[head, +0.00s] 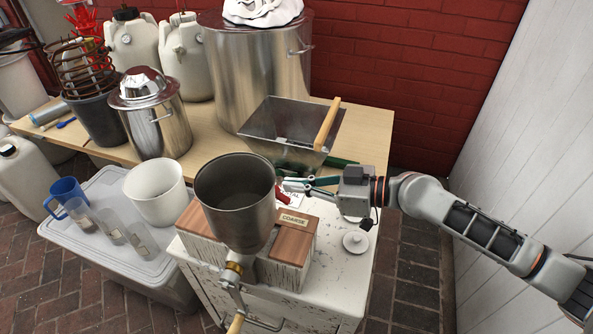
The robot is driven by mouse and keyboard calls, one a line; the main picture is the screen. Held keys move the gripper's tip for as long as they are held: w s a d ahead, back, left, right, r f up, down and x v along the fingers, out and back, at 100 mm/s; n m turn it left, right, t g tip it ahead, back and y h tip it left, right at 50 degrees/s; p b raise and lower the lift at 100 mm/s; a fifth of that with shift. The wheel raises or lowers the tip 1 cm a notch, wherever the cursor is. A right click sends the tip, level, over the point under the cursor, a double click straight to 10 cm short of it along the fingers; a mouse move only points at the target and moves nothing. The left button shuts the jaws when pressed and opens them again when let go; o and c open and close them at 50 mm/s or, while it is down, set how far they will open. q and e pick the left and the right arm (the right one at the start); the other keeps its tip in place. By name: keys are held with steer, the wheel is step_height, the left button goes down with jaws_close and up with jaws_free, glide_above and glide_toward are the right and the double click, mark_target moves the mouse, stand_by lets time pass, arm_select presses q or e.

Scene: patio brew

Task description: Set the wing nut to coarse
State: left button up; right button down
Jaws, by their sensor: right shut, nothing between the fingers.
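A grain mill with a dark grey metal hopper (236,197) stands on a wooden block base (290,245) in the head view. A label reading "COARSE" (293,219) sits on the base, right of the hopper. A brass-coloured part (233,272) and a crank (236,305) are at the mill's front; I cannot tell which part is the wing nut. My right gripper (286,187) is shut and empty, just right of the hopper's rim, near a small red piece (281,195). I cannot tell whether they touch. My left gripper is not in view.
The mill stands on a worn white cabinet (345,270) with a small white knobbed lid (355,241). A metal bin with a wooden bar (327,125) stands behind. A white bucket (156,192) and cups stand left on a plastic crate lid (100,245). A white wall is right.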

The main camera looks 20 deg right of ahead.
step_height(320, 180, up, 8)
steer(key=shift+d, duration=0.1)
stand_by(0.5)
